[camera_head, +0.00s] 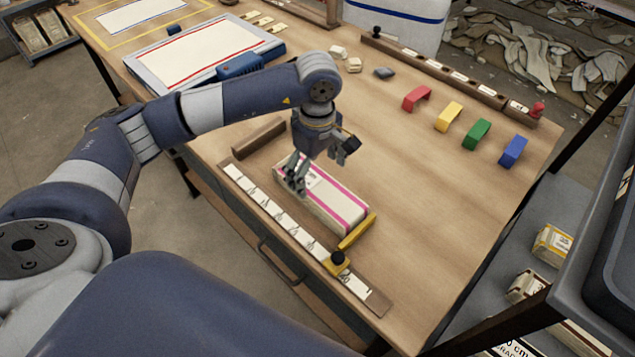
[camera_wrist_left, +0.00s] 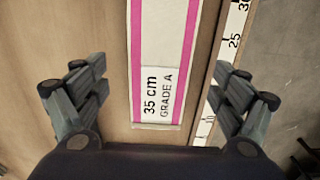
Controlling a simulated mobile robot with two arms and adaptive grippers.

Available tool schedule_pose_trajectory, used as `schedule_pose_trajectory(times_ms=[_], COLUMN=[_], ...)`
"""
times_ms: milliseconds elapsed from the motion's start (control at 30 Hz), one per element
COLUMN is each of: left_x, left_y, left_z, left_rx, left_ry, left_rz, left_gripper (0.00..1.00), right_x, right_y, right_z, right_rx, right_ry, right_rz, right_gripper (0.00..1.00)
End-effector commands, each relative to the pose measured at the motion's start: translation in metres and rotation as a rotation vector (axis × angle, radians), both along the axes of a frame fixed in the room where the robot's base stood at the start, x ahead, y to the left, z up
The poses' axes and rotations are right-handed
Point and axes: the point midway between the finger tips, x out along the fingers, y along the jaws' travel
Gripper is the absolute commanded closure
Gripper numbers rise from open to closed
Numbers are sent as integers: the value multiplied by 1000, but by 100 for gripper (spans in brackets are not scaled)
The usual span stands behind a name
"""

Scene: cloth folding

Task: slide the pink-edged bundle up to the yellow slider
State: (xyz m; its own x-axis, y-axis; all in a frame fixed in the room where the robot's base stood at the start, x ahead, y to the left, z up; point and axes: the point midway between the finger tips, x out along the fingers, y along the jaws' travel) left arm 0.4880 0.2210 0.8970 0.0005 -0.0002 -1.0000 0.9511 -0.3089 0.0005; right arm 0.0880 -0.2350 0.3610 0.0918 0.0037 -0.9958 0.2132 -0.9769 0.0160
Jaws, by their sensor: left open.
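The cream bundle (camera_head: 332,201) with pink edge stripes lies flat on the table along the ruler. In the left wrist view the bundle (camera_wrist_left: 164,45) carries a label reading 35 cm, grade A. The yellow slider (camera_head: 357,232) has a black knob and sits on the ruler, its arm reaching across the bundle's near end. They look touching or almost so; I cannot tell which. My left gripper (camera_head: 320,166) is open over the bundle's far end. In the left wrist view its fingers (camera_wrist_left: 160,95) are spread wide on either side. My right gripper is not in view.
The ruler board (camera_head: 272,207) runs along the table's front edge. A wooden block (camera_head: 258,138) stands at its far end. Red (camera_head: 416,97), yellow (camera_head: 449,115), green (camera_head: 477,134) and blue (camera_head: 513,150) clips stand at the right. The table between them and the bundle is clear.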

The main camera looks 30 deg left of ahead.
Motion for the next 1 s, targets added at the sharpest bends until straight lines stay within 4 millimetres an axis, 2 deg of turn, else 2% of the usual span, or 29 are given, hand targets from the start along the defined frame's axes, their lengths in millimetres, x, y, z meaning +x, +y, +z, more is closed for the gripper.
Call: schedule_pose_trajectory(times_ms=[100,333,500,1000], left_x=[1,0,-1,0], left_y=[0,0,0,0], left_z=[26,55,60,60], left_rx=[0,1,1,1], left_ry=[-4,0,2,2], left_rz=[-1,0,-1,-1], left_gripper=[10,10,10,10], right_x=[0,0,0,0], right_y=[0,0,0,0], right_z=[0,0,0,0], right_rx=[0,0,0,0], right_ry=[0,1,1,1], right_rz=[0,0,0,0], right_gripper=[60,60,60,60])
